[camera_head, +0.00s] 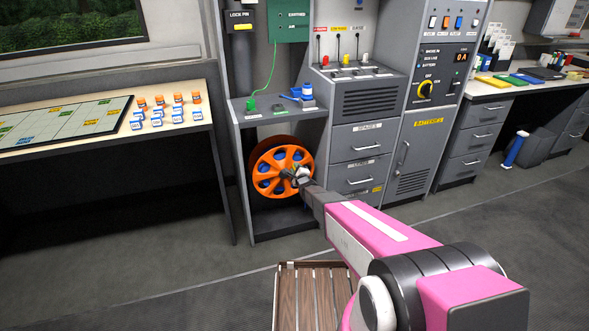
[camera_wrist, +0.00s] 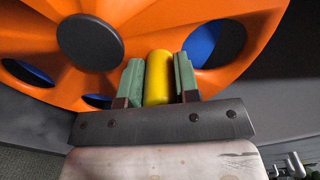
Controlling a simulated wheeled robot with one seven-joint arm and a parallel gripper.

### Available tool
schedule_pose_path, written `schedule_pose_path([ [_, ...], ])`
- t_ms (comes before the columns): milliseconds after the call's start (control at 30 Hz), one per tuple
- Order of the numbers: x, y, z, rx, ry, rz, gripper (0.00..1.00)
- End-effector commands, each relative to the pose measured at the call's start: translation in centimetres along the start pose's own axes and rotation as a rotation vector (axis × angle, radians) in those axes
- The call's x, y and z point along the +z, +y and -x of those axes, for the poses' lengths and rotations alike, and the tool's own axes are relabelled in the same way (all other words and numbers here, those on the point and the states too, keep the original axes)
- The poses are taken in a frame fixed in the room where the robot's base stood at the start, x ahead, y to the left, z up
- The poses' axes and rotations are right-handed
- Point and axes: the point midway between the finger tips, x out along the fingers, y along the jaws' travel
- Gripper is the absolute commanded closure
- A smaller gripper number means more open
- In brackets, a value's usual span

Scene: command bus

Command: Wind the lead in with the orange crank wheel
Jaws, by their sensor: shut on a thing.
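The orange crank wheel (camera_head: 270,176) stands upright in the open bay below a small shelf. It fills the upper part of the wrist view (camera_wrist: 180,22), with a dark round hub (camera_wrist: 90,43). My gripper (camera_head: 302,172) is at the right side of the wheel. In the wrist view my gripper (camera_wrist: 159,80) is shut on the yellow crank handle (camera_wrist: 158,77), one green finger pad on each side. The handle sits right of the hub. A green lead (camera_head: 273,75) runs from the green panel down to a green plug (camera_head: 251,105) on the shelf.
Grey drawers (camera_head: 357,142) stand close right of the bay. A slatted wooden seat (camera_head: 310,300) is in front. Floor between is clear.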

Motion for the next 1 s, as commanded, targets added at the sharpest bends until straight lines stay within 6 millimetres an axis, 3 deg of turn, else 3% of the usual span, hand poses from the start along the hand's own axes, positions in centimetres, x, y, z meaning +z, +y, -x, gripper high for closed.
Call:
schedule_pose_path([
  [400, -0.9, 1.1, 0.1, 0.0, 0.0, -0.226, 1.0],
  [1000, -1.0, 1.3, 0.1, 0.0, 0.001, -0.273, 1.0],
])
